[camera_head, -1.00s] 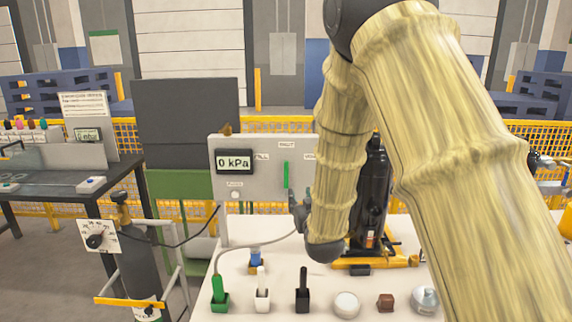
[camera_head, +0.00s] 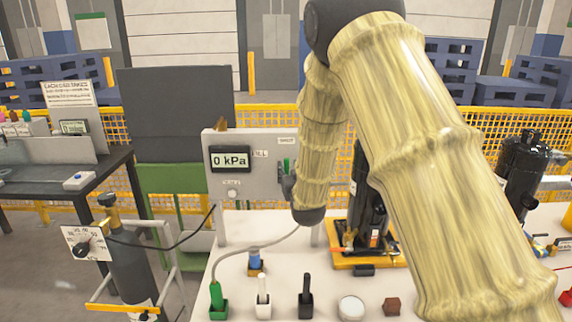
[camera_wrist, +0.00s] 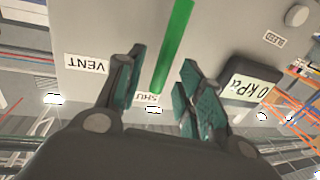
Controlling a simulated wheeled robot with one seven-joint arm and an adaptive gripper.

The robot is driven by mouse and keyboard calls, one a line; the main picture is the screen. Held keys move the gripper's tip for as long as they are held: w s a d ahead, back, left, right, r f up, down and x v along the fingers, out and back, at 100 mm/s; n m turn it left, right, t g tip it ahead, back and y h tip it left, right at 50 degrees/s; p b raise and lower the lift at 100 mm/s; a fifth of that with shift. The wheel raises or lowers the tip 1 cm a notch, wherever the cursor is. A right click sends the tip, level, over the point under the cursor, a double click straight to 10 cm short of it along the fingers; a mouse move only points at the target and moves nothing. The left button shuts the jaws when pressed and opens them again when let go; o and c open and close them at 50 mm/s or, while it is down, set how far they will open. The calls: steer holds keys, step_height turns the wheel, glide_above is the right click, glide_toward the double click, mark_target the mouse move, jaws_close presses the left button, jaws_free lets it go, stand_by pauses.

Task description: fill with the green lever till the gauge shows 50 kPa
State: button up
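The green lever (camera_wrist: 174,45) stands out on the grey panel (camera_head: 255,190). In the wrist view it lies between my gripper's two open fingers (camera_wrist: 160,95), with visible gaps to both. In the head view my gripper (camera_head: 288,182) is at the panel's right side, and my arm hides much of the lever and the panel's right edge. The gauge (camera_head: 230,159) reads 0 kPa; it also shows upside down in the wrist view (camera_wrist: 250,88). Labels reading VENT (camera_wrist: 86,63) and SHUT, partly covered by a finger, sit beside the lever.
Along the table front are a green-handled tool (camera_head: 217,298), a white one (camera_head: 263,297) and a black one (camera_head: 305,298). A black compressor (camera_head: 372,205) stands behind my arm.

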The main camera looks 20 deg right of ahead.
mark_target(287, 168)
steer(key=shift+w+d+p, duration=0.1)
steer(key=shift+w+p, duration=0.25)
steer(key=shift+w, duration=1.25)
steer(key=shift+c, duration=0.2)
jaws_close()
